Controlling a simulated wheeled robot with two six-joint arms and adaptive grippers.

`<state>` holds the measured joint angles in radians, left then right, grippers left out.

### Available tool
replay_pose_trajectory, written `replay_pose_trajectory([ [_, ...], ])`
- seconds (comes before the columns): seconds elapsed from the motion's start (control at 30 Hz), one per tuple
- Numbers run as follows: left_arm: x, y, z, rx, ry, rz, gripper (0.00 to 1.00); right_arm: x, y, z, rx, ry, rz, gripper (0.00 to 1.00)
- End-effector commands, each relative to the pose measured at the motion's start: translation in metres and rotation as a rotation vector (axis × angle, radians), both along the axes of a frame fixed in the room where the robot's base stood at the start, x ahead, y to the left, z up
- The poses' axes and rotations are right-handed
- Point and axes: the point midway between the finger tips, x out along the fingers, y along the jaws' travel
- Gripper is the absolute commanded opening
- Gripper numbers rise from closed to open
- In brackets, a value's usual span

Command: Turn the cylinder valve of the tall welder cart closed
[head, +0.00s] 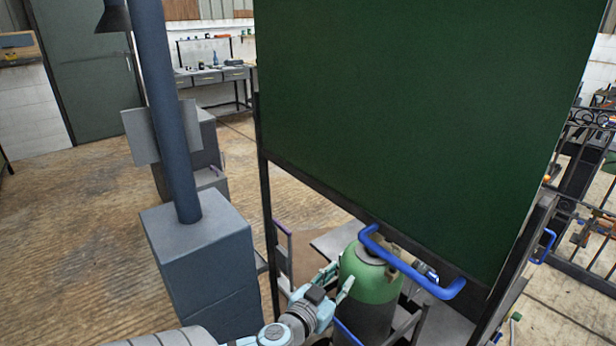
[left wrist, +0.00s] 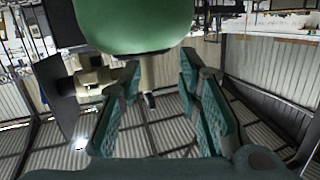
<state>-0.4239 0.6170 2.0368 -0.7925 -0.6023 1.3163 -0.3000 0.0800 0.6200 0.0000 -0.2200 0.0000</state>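The green gas cylinder (head: 368,282) stands upright on the cart, below the large dark green panel. The cart's blue handle (head: 440,290) crosses in front of its top, so the valve is mostly hidden in the head view. In the left wrist view the cylinder's rounded green top (left wrist: 135,22) fills the upper middle. A beige valve body (left wrist: 148,72) with a dark tip extends from it toward the space between my fingers. My left gripper (head: 336,281) is open at the cylinder's left side; it also shows open in the left wrist view (left wrist: 162,92). I cannot tell whether it touches anything. My right gripper is out of view.
The big dark green panel (head: 410,110) in a black frame hangs over the cylinder. A grey-blue box with a pole (head: 205,260) stands to the left. A workbench (head: 210,76) is at the back. Wooden floor (head: 80,240) is clear at the left.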

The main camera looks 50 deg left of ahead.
Motion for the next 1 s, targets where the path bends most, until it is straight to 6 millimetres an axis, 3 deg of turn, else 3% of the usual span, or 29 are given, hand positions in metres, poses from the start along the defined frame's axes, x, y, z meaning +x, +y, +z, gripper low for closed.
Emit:
replay_pose_trajectory([
  [0.1, -0.004, 0.007, -0.038, 0.009, 0.063, 0.016, 0.31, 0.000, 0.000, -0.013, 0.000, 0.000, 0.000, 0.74],
  [0.7, -0.043, 0.028, -0.210, 0.031, 0.383, 0.059, 0.31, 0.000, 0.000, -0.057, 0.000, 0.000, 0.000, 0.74],
  [0.83, -0.054, 0.029, -0.239, 0.030, 0.437, 0.059, 0.31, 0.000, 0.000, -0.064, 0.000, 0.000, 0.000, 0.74],
  [1.0, -0.061, 0.029, -0.258, 0.028, 0.476, 0.059, 0.31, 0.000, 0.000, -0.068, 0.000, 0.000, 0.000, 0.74],
])
